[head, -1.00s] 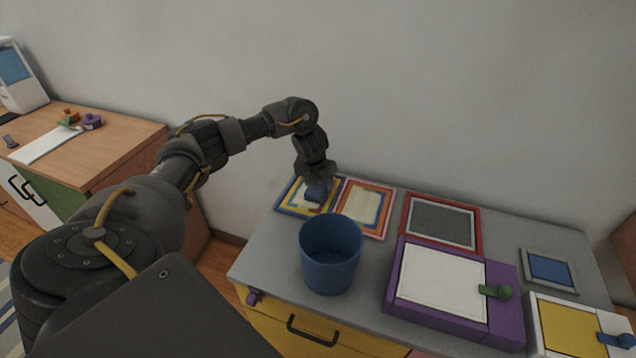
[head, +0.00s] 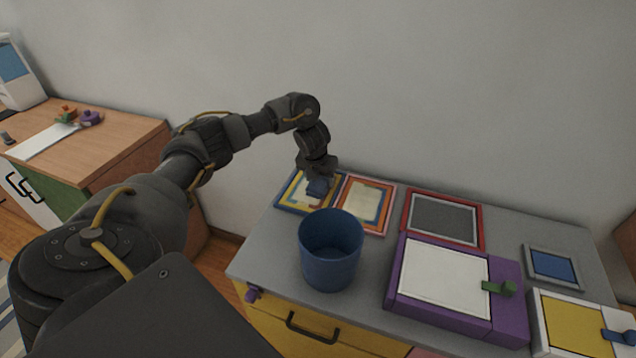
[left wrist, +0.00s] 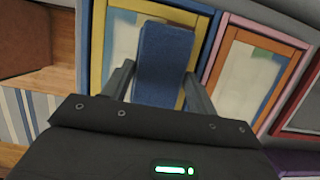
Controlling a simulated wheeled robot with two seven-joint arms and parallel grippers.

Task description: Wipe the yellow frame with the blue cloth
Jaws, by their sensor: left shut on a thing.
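The blue cloth (left wrist: 163,62) is a folded, block-like pad between the fingers of my left gripper (left wrist: 160,85), which is shut on it. The yellow frame (head: 291,203) lies flat at the back left of the grey cabinet top, with a blue outer border and a pale centre; it also shows in the left wrist view (left wrist: 98,45). The cloth, seen in the head view (head: 319,187), is over the right part of this frame. I cannot tell whether it touches. The arm hides part of the frame's back edge. My right gripper is not in view.
A blue bin (head: 330,262) stands just in front of the frame. A red-bordered grey panel (head: 442,219) and a purple box (head: 455,285) are farther right. The wall is close behind.

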